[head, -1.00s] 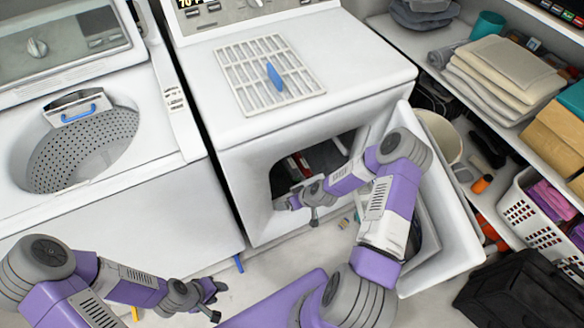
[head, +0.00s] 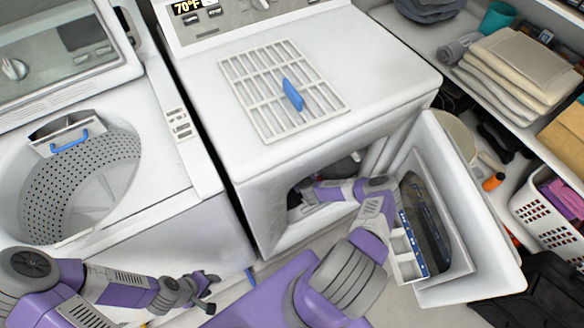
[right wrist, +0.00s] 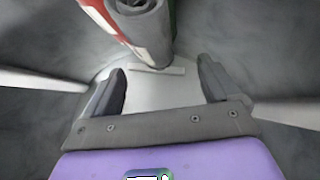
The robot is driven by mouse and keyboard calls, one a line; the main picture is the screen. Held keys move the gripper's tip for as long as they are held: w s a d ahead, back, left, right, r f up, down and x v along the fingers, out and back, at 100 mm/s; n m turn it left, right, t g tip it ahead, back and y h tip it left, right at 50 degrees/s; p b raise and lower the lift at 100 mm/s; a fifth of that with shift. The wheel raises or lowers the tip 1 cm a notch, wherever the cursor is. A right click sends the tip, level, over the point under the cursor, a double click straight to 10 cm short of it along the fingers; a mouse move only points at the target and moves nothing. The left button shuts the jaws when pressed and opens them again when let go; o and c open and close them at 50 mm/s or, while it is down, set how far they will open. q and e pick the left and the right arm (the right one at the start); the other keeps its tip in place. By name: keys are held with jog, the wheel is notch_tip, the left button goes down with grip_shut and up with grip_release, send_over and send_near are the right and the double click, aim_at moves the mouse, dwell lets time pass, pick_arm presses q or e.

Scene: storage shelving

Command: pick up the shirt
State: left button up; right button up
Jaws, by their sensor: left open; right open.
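A rolled or bunched cloth (right wrist: 145,22), grey with a red and white part, is at the top of the right wrist view, probably the shirt. My right gripper (right wrist: 160,85) is open and empty, its two fingers spread on a pale surface just short of the cloth. In the head view my right arm reaches into the dark opening of the front-loading dryer (head: 270,195), and its gripper is hidden inside. My left gripper (head: 210,290) is open and empty in front of the washer, low in the head view.
The dryer door (head: 480,250) hangs open to the right, close beside my right arm. A white grate (head: 262,100) with a blue handle lies on the dryer. The top-loading washer (head: 190,165) stands at left. Shelves at right hold folded towels (head: 520,65) and a white basket (head: 545,215).

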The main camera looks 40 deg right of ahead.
jog(key=shift+w+d+f+b, duration=0.15)
jog(key=shift+w+f+b, duration=0.1)
jog(key=shift+f, duration=0.15)
jog(key=shift+w+d+f+b, duration=0.15)
jog(key=shift+f+b, duration=0.1)
jog(key=shift+f, duration=0.15)
jog(key=b+x, duration=0.3)
jog(key=x, duration=0.1)
jog(key=shift+s+d+f, duration=0.15)
jog(key=shift+f, duration=0.05)
jog(key=shift+w+d+f, duration=0.15)
jog(key=shift+w, duration=0.15)
jog(key=c, duration=1.2)
